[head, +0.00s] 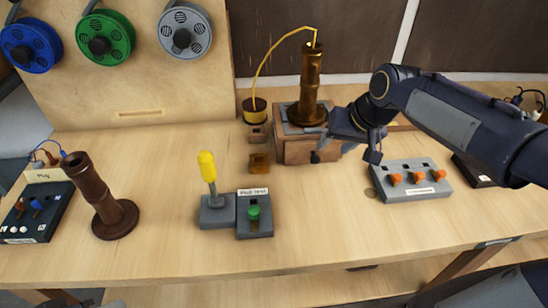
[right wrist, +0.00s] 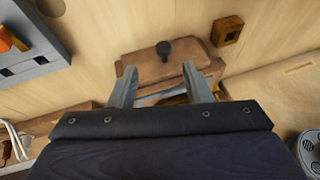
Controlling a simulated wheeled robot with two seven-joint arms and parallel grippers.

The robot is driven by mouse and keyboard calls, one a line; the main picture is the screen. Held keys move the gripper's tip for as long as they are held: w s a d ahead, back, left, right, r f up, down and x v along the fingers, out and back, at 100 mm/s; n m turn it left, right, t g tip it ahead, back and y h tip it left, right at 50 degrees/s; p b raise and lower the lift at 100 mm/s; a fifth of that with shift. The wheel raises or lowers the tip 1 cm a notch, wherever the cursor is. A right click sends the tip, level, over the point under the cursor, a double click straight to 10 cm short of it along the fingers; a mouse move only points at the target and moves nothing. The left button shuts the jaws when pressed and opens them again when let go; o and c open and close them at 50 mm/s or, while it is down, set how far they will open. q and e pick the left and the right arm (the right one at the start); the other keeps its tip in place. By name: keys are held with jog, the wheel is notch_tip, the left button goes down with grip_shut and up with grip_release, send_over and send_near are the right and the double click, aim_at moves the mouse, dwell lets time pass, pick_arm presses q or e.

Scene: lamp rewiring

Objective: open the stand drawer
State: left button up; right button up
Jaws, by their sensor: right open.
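The wooden stand (head: 293,150) is a brown box at the back middle of the table, with a tall brass lamp column (head: 310,85) on top. A dark round knob (head: 315,157) is on its drawer front; in the head view the drawer looks closed. My right gripper (head: 352,143) is at the stand's right side, open and empty. In the right wrist view its two fingers (right wrist: 160,78) are spread on either side of the space below the knob (right wrist: 164,50), near the wooden drawer front (right wrist: 140,63), apart from the knob. My left gripper is not in view.
A grey block with orange switches (head: 412,180) lies right of the stand. A small brown block (head: 259,162) and a cup with a yellow cord (head: 255,107) are on its left. A yellow-topped switch unit (head: 208,180) and brown post (head: 100,200) stand further left. The front table is clear.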

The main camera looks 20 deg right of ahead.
aim_at(317, 158)
jog(key=x, duration=0.8)
jog(key=shift+w+a, duration=0.15)
jog(key=shift+w, duration=0.15)
grip_shut()
